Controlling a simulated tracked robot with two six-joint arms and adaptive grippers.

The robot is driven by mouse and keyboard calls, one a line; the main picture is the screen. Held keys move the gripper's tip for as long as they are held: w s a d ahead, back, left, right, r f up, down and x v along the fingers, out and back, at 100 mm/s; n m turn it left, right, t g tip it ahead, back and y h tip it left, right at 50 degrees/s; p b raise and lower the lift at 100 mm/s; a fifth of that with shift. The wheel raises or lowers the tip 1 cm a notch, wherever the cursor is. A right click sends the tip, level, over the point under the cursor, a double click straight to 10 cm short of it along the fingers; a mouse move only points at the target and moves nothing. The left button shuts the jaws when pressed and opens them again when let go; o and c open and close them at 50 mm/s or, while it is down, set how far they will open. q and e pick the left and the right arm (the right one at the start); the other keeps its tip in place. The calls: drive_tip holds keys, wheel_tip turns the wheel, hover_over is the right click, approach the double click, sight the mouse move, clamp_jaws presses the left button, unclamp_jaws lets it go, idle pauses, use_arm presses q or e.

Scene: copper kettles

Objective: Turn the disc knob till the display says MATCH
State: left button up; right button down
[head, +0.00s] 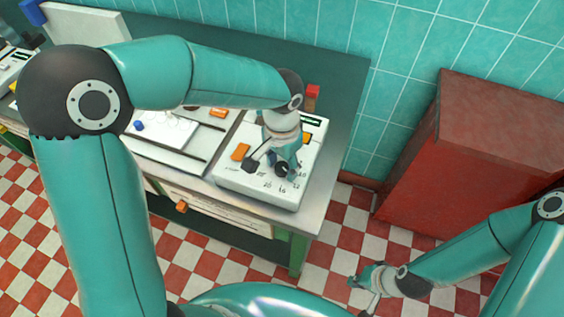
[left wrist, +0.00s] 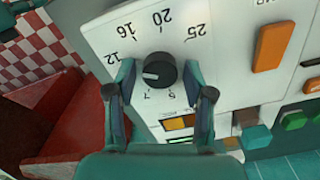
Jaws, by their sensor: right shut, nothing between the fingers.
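The disc knob (left wrist: 160,70) is black and sits on the white sloping face of a device (head: 262,188). Its white pointer line points left in the left wrist view, near the part of the scale hidden by a finger. My left gripper (left wrist: 159,68) is open, its fingers on either side of the knob with gaps showing. In the head view, the left gripper (head: 270,165) partly covers the knob (head: 283,169). A small dark display (head: 312,121) is at the device's back; its text is too small to read. My right gripper (head: 368,288) is shut and empty above the floor.
Orange buttons (head: 240,152) are on the device. It stands at the right end of a counter, near its front edge. A white tray (head: 205,140) is left of it. A red cabinet (head: 470,150) stands to the right, against the tiled wall. Checkered floor lies between.

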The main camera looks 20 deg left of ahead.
use_arm(q)
drive_tip(key=c, duration=0.8)
drive_tip(key=shift+m, duration=0.4)
drive_tip(key=m, duration=0.3)
drive_tip(key=shift+m, duration=0.3)
drive_tip(key=shift+m+p, duration=0.3)
drive_tip(key=shift+m, duration=1.4)
drive_tip(key=shift+w, duration=0.1)
drive_tip(key=o, duration=1.2)
drive_tip(key=shift+c, duration=0.2)
drive_tip(key=shift+r, duration=0.15)
